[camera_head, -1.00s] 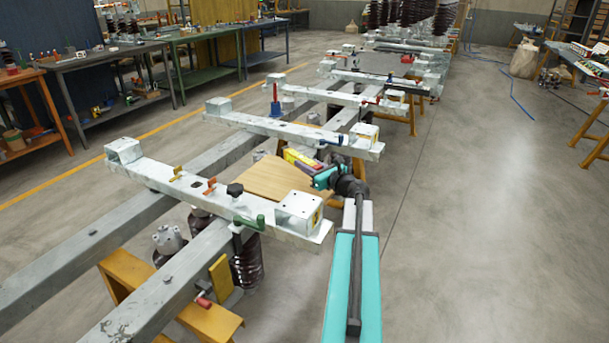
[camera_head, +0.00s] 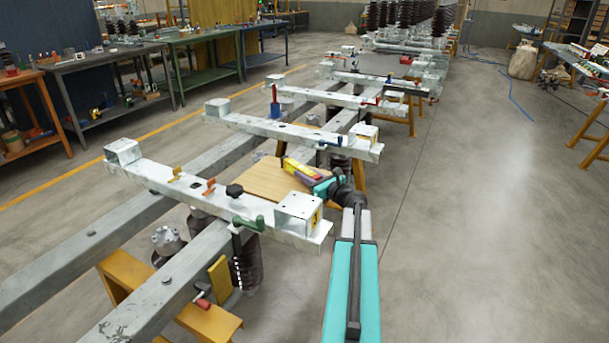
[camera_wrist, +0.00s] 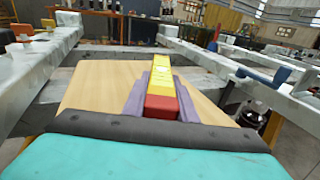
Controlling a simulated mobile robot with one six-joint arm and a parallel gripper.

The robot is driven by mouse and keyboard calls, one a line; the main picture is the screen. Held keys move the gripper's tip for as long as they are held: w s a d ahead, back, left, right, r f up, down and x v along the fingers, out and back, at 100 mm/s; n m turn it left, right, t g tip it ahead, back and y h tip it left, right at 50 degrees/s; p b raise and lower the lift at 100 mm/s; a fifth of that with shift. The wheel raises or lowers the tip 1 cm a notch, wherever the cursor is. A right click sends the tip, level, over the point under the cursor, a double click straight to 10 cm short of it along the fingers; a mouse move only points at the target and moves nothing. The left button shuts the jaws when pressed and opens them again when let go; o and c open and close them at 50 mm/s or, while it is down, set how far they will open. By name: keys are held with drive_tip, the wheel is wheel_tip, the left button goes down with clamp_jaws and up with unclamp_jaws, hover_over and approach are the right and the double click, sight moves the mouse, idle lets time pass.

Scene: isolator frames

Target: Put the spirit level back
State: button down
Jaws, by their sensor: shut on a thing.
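The spirit level is a yellow bar with a red end; in the wrist view the spirit level (camera_wrist: 162,83) points away from me between two grey-purple fingers. My gripper (camera_wrist: 160,100) is shut on it near its red end. In the head view the spirit level (camera_head: 296,167) is small, at the far right edge of a wooden board (camera_head: 262,184), with my gripper (camera_head: 310,176) at its near end. The board also lies below it in the wrist view (camera_wrist: 100,88). I cannot tell whether the level touches the board or hangs above it.
A pale steel crossbeam (camera_head: 160,178) with clamps and an end block (camera_head: 298,208) runs in front of the board. Another crossbeam (camera_head: 280,128) runs behind it. A blue-handled item (camera_wrist: 268,77) sits on the right beam. Open floor (camera_head: 480,220) lies to the right.

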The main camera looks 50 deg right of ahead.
drive_tip(key=shift+s+a+f+b, duration=0.1)
drive_tip(key=shift+f+b, duration=0.2)
drive_tip(key=shift+f, duration=0.4)
drive_tip(key=c, duration=1.4)
unclamp_jaws()
drive_tip(key=shift+f, duration=0.1)
drive_tip(key=shift+c, duration=0.2)
drive_tip(key=shift+s+r+p, duration=0.1)
drive_tip(key=shift+r+p, duration=0.2)
drive_tip(key=shift+r, duration=0.3)
drive_tip(key=s, duration=0.7)
drive_tip(key=s+a+r, duration=0.1)
drive_tip(key=s, duration=0.3)
drive_tip(key=shift+s+a, duration=0.1)
drive_tip(key=shift+s, duration=0.15)
